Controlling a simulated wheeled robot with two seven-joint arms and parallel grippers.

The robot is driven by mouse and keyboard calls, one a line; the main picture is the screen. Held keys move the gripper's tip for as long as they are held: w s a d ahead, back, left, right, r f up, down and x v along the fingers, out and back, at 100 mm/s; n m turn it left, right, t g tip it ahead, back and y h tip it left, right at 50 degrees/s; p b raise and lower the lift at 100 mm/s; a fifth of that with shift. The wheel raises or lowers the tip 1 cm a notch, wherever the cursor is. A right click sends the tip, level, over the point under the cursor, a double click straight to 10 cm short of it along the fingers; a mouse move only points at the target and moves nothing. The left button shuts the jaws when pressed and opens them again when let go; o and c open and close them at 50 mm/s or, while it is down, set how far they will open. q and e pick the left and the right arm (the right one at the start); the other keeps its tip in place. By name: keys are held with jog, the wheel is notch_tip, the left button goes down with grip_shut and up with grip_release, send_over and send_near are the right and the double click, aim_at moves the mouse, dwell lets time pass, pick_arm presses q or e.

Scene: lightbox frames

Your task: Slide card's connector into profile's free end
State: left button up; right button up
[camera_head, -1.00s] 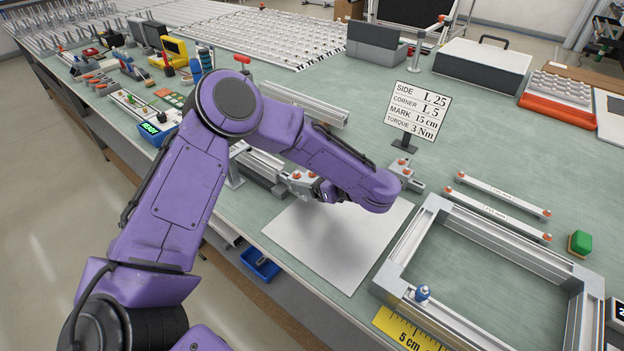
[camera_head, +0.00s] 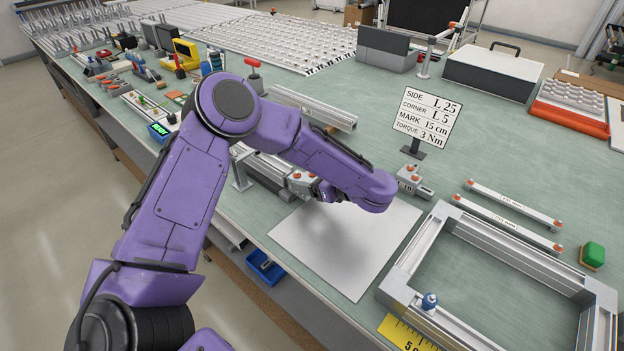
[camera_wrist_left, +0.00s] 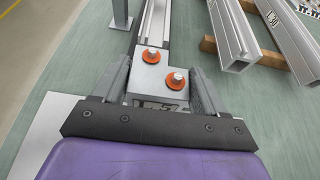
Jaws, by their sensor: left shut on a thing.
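The card (camera_head: 424,118) stands on the table and reads SIDE L 25, CORNER L 5, MARK 15 cm, TORQUE 3 Nm. My left gripper (camera_wrist_left: 160,82) is shut on a grey corner connector (camera_wrist_left: 148,73) with two orange-collared bolts; its label is partly hidden. The connector also shows in the head view (camera_head: 301,182), left of the gripper. The profile (camera_wrist_left: 155,22) lies straight ahead of the connector, its near end at the connector's far edge. I cannot tell how far the connector is inside it. In the head view my arm hides part of the profile (camera_head: 264,169).
A second connector (camera_head: 414,183) sits near the card. A white sheet (camera_head: 345,250) lies beneath my gripper. Spare profiles (camera_wrist_left: 232,40) rest on wooden blocks to the right in the wrist view.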

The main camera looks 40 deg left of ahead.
pick_arm(q)
jog(key=shift+a, duration=0.75)
jog(key=o, duration=1.1)
jog(key=shift+o, duration=0.2)
jog(key=b+v, duration=0.3)
jog(key=v, duration=0.7)
jog(key=shift+d, duration=0.15)
jog(key=shift+r, duration=0.15)
